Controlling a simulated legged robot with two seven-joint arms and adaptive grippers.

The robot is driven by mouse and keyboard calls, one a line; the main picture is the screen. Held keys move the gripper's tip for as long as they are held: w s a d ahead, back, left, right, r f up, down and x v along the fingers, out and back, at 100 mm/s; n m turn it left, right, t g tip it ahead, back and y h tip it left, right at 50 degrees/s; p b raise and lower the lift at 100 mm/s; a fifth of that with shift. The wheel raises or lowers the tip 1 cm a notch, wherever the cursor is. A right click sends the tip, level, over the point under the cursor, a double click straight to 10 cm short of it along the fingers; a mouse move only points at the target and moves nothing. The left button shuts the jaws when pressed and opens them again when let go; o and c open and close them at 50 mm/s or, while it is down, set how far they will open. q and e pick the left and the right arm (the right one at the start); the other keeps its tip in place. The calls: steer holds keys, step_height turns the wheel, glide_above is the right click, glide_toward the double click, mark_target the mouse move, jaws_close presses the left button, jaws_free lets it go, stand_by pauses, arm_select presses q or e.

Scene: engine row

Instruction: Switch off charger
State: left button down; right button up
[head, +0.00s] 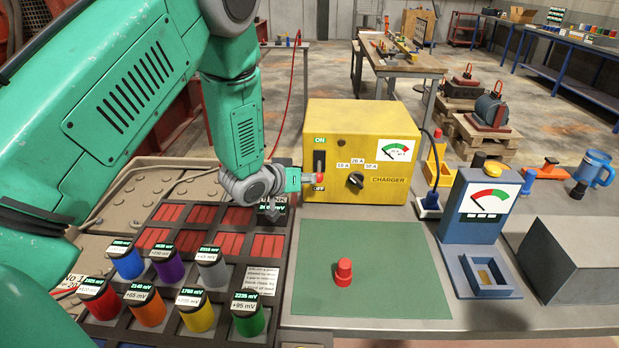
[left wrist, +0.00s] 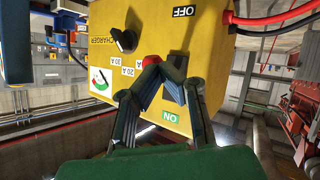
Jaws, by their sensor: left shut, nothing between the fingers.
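The yellow charger (head: 365,130) stands at the back of the bench. On its front, left of the dial, a dark switch slot (head: 319,160) runs between an ON label above and an OFF label below. A red switch knob (head: 312,178) shows at the slot's low end by OFF. My left gripper (head: 296,179) is shut and empty, its tips at the knob's left side. The left wrist view is upside down: the shut fingertips (left wrist: 164,70) are close by the red knob (left wrist: 151,61) and hide part of the slot. I cannot tell if they touch. My right gripper is out of view.
A green mat (head: 400,270) with a red knobbed piece (head: 343,272) lies in front of the charger. A blue meter (head: 478,215) stands to the right. Coloured cells (head: 145,305) fill a rack below my left arm. A grey box (head: 575,260) is at the right.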

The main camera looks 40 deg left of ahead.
arm_select(q)
steer(key=f+b, duration=0.1)
steer(key=t+b, duration=0.1)
steer(key=b, duration=0.1)
steer(key=f+m+t+b, duration=0.1)
steer(key=b, duration=0.1)
steer(key=shift+w+d+f+y, duration=0.2)
steer(key=shift+w+f+y, duration=0.1)
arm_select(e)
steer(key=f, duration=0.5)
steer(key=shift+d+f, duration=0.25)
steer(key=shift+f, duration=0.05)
arm_select(q)
steer(key=shift+d, duration=0.1)
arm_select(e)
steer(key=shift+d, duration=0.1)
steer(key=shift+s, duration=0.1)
